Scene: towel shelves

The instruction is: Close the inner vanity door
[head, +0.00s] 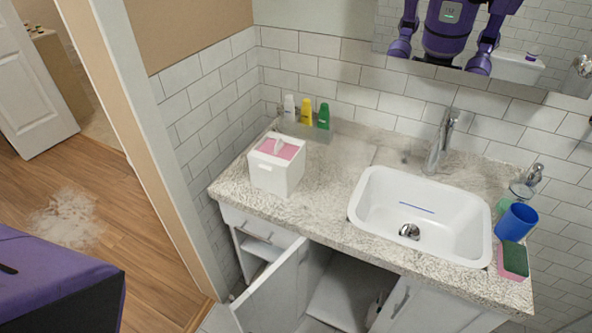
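The vanity (228,218) stands under a speckled stone countertop. A white vanity door (272,294) at the lower middle stands swung outward, its free edge toward the lower left. The dark cabinet interior (342,287) shows to its right. Another white front with a metal handle (402,301) is farther right; its lower part is cut off, and I cannot tell whether it is fully shut. I cannot tell for certain which door is the inner one. Neither of my grippers is in view.
The countertop holds a tissue box (276,170), a white sink (372,210), a blue cup (516,222) and a sponge (513,260). Several bottles stand behind the tissue box. A wall edge (160,175) borders the vanity's left. Wood floor (120,235) lies beyond it.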

